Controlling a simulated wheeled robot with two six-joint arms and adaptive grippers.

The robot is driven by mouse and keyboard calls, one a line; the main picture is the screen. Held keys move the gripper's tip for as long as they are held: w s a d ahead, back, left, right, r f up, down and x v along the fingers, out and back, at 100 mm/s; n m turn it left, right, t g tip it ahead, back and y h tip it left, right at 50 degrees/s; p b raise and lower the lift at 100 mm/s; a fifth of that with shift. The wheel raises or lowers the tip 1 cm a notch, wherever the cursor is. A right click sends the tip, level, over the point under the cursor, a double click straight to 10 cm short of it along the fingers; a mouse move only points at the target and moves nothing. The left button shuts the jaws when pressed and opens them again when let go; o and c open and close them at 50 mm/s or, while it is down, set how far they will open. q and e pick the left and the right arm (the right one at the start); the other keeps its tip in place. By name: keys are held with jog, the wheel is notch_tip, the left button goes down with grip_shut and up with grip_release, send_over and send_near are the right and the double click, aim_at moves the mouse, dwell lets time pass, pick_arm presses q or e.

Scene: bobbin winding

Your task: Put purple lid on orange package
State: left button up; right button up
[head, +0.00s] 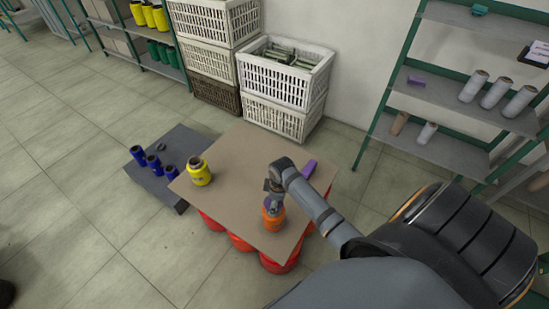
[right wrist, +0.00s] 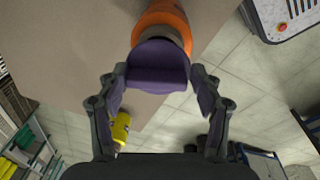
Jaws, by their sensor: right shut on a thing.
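The orange package (head: 273,218) stands upright near the front right edge of the brown board. It also shows at the top of the right wrist view (right wrist: 165,22). The purple lid (right wrist: 158,68) is between the fingers of my right gripper (right wrist: 160,84), which is shut on it. In the right wrist view the lid overlaps the package's end; whether they touch or it is seated, I cannot tell. In the head view my right gripper (head: 271,195) is right above the package and mostly hides the lid. My left gripper is not in view.
A yellow package (head: 199,172) and a loose purple piece (head: 309,169) are on the brown board (head: 235,160), which rests on red-orange drums (head: 240,242). Blue bobbins (head: 171,172) stand on a low grey platform (head: 150,150). White crates (head: 275,80) stand behind; shelves (head: 450,90) are at right.

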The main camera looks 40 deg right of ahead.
jog(key=shift+f+b, duration=0.65)
jog(key=shift+f, duration=0.85)
jog(key=o, duration=0.9)
jog(key=r, duration=0.4)
jog(key=s+r, duration=0.1)
jog(key=r, duration=0.7)
jog(key=shift+s+d, duration=0.2)
jog(key=shift+s, duration=0.1)
